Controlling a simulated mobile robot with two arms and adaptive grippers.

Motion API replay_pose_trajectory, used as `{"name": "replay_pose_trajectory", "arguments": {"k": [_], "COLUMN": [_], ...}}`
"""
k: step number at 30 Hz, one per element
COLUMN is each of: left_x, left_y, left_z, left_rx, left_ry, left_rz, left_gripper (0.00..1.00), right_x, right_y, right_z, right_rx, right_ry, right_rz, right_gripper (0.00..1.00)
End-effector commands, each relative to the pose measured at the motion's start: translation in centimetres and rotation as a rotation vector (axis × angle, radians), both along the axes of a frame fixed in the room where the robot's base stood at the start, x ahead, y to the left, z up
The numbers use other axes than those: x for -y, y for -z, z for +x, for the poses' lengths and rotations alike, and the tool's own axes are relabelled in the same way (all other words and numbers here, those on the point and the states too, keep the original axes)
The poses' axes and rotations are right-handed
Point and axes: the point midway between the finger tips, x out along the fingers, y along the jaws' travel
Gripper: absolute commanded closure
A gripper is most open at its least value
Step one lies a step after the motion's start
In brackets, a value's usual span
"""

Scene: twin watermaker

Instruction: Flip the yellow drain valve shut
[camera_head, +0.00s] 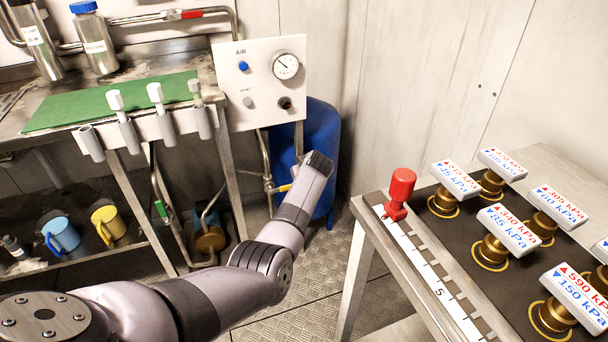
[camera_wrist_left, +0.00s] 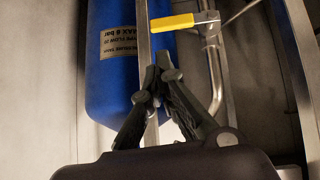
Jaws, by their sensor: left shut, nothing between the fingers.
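The yellow drain valve handle (camera_wrist_left: 172,22) lies level across the top of the left wrist view, crosswise to the bent metal pipe (camera_wrist_left: 216,75) below its valve body. In the head view a small part of the yellow handle (camera_head: 283,188) shows just left of my arm's end. My left gripper (camera_wrist_left: 160,68) is shut and empty. In the head view my arm hides these fingers. My right gripper is not in view.
A blue tank (camera_head: 323,120) stands behind the valve, and a thin metal post (camera_wrist_left: 143,40) passes close to the fingers. A steel bench (camera_head: 160,125) is at left. A table with a red knob (camera_head: 400,190) and several labelled brass fittings is at right. Floor shows between them.

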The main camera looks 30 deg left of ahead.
Motion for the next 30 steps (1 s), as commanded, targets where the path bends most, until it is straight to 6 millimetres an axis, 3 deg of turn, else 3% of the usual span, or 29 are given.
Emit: {"name": "replay_pose_trajectory", "arguments": {"k": [7, 23, 26, 30], "left_x": [-0.2, -0.2, -0.2, 0.0], "left_y": [-0.5, -0.4, 0.6, 5.2], "left_z": [-0.1, -0.1, -0.9, -4.7], "left_rx": [-0.001, 0.0, -0.016, -0.095], "left_ry": [-0.001, 0.0, 0.009, 0.076], "left_rz": [0.0, 0.0, 0.005, 0.032], "left_gripper": [1.0, 1.0, 1.0, 1.0], "right_x": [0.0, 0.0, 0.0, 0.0], "right_y": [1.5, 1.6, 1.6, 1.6], "right_z": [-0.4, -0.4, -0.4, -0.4], "right_rx": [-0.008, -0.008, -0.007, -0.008], "right_ry": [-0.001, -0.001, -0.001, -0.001], "right_rz": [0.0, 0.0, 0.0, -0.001], "right_gripper": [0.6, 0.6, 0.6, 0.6]}}
